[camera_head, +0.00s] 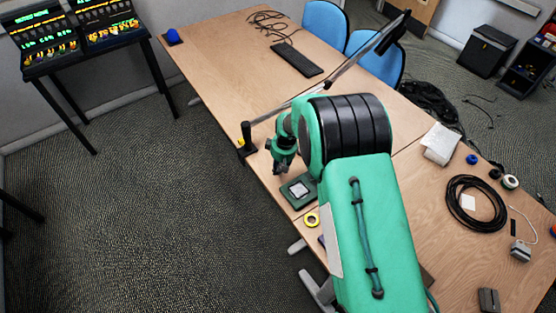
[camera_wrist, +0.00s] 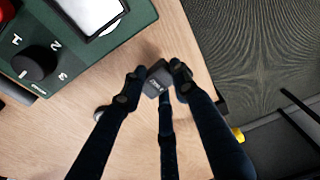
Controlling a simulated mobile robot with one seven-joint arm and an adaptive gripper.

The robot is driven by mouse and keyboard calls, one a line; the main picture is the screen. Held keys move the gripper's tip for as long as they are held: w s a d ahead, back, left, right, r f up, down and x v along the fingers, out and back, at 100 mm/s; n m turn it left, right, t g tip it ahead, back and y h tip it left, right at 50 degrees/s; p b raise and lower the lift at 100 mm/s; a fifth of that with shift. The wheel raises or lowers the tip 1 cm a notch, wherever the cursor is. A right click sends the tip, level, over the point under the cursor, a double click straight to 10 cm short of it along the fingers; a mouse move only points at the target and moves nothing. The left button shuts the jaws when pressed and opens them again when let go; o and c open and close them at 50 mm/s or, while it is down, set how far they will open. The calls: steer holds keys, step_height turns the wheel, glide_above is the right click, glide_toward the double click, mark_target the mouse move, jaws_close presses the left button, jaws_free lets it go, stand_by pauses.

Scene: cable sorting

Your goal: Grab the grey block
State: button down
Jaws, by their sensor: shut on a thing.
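The grey block (camera_wrist: 158,80) is small and dark grey, with pale lettering on one face. In the wrist view it sits between the fingertips of my gripper (camera_wrist: 160,86), which is shut on it. I cannot tell whether the block touches the table or hangs just above it. In the head view my gripper (camera_head: 283,166) points down at the table's left edge, and the block is too small or hidden to make out there.
A green device (camera_head: 298,190) with a pale screen lies beside my gripper; its knob (camera_wrist: 35,63) shows in the wrist view. A black-handled item (camera_head: 247,137) stands at the table edge. A keyboard (camera_head: 297,60) lies farther back, a black cable coil (camera_head: 453,207) right.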

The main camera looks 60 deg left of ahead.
steer(key=shift+s+d+r, duration=0.1)
steer(key=shift+s+d, duration=0.2)
steer(key=shift+d, duration=0.4)
steer(key=shift+s+d, duration=0.3)
steer(key=shift+d, duration=0.35)
steer(key=shift+r, duration=0.15)
